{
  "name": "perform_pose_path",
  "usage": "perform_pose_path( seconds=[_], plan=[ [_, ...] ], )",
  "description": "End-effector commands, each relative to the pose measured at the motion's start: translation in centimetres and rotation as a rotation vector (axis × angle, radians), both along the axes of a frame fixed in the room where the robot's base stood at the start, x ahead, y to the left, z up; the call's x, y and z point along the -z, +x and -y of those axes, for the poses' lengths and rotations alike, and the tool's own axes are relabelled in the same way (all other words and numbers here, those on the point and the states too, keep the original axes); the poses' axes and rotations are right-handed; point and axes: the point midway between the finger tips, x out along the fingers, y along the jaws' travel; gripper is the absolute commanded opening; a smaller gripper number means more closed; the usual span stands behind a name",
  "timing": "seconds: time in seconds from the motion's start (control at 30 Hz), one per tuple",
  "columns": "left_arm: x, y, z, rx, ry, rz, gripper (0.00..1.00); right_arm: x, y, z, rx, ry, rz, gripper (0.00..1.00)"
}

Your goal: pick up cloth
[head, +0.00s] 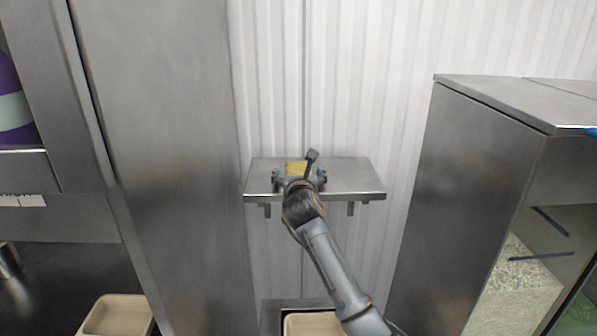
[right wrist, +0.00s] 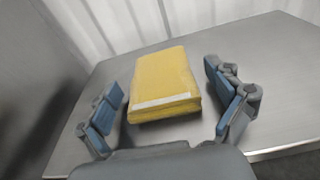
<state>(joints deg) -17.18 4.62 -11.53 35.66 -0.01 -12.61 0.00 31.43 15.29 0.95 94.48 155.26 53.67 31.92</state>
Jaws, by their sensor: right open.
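The yellow folded cloth (right wrist: 162,80) lies on a small steel wall shelf (right wrist: 270,75). It has a pale strip along its near edge. In the head view the cloth (head: 296,168) shows just beyond my right gripper and is partly hidden by it. My right gripper (head: 299,178) is at the shelf (head: 350,178), with its fingers spread. In the right wrist view the open fingers of my right gripper (right wrist: 170,105) stand on either side of the cloth, with a gap on both sides. My left gripper is not in view.
A tall steel cabinet (head: 165,150) stands left of the shelf, and a steel rice bin (head: 470,180) stands to the right. A white corrugated wall (head: 340,80) is behind. Beige trays (head: 118,315) show low down. The shelf's right part is bare.

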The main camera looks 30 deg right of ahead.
Motion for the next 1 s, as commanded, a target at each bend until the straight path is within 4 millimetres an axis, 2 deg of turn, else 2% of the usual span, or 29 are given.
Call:
perform_pose_path(
  seconds=[0.03, 0.3, 0.73, 0.9, 1.0],
  plan=[
    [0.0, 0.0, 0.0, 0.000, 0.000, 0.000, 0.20, 0.0, 0.0, 0.0, 0.000, 0.000, 0.000, 0.92],
    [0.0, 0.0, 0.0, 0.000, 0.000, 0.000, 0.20, 0.0, 0.0, 0.0, 0.000, 0.000, 0.000, 0.39],
    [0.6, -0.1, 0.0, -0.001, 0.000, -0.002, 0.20, -0.6, 0.0, 0.0, 0.002, 0.003, 0.003, 0.39],
    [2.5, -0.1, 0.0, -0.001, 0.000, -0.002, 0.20, -3.1, 0.0, 0.0, 0.001, 0.002, 0.010, 0.39],
    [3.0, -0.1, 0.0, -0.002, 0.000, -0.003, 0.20, -5.3, -1.4, -1.6, -0.003, 0.003, 0.011, 0.39]
  ],
)
